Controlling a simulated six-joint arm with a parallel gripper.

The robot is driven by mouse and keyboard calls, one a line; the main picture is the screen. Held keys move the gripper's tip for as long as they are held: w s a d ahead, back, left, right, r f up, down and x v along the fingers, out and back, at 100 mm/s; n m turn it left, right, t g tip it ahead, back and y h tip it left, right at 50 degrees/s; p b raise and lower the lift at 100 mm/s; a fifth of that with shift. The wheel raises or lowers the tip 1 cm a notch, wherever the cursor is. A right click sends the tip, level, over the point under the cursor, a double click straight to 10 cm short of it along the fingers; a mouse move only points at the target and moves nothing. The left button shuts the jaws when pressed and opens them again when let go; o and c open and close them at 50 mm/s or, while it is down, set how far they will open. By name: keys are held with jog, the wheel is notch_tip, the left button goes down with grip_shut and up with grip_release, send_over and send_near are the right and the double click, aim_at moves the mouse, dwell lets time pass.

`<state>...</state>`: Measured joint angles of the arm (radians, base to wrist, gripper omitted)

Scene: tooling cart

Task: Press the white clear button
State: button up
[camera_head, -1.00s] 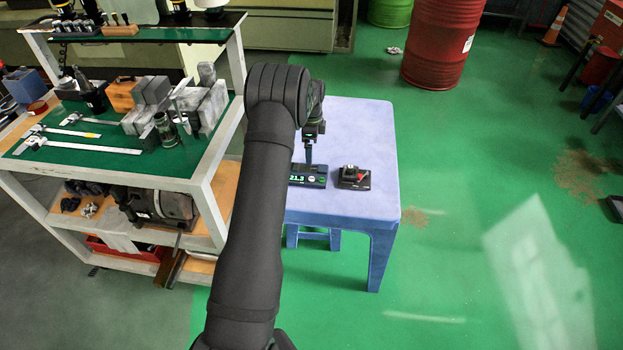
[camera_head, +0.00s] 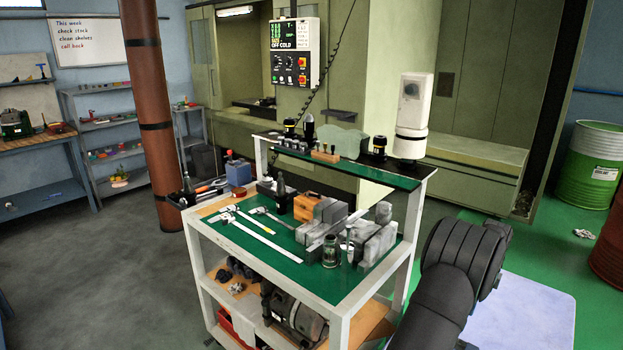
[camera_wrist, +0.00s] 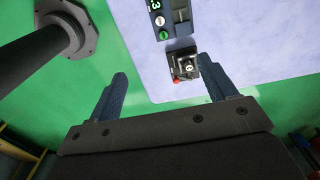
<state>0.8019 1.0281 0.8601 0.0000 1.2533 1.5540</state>
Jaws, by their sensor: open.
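In the wrist view, a dark box with a lit digit display (camera_wrist: 156,5) lies on the pale blue table (camera_wrist: 128,45), cut off by the top edge. A round white button (camera_wrist: 160,21) shows on its face, with a green button (camera_wrist: 163,35) beside it. My gripper (camera_wrist: 162,67) is open and empty, its two dark blue fingers wide apart. The buttons lie beyond the fingertips in the picture, and neither finger is seen touching them. In the head view the box and my gripper are not visible; only my arm shows at lower right.
A black block with red parts (camera_wrist: 184,66) sits beside the box, between the fingers in the picture. In the head view, a tooling cart (camera_head: 345,315) with calipers and metal blocks stands left of my arm. The table corner (camera_head: 535,310) and green drum (camera_head: 590,165) are at right.

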grip_shut()
dwell(1.4)
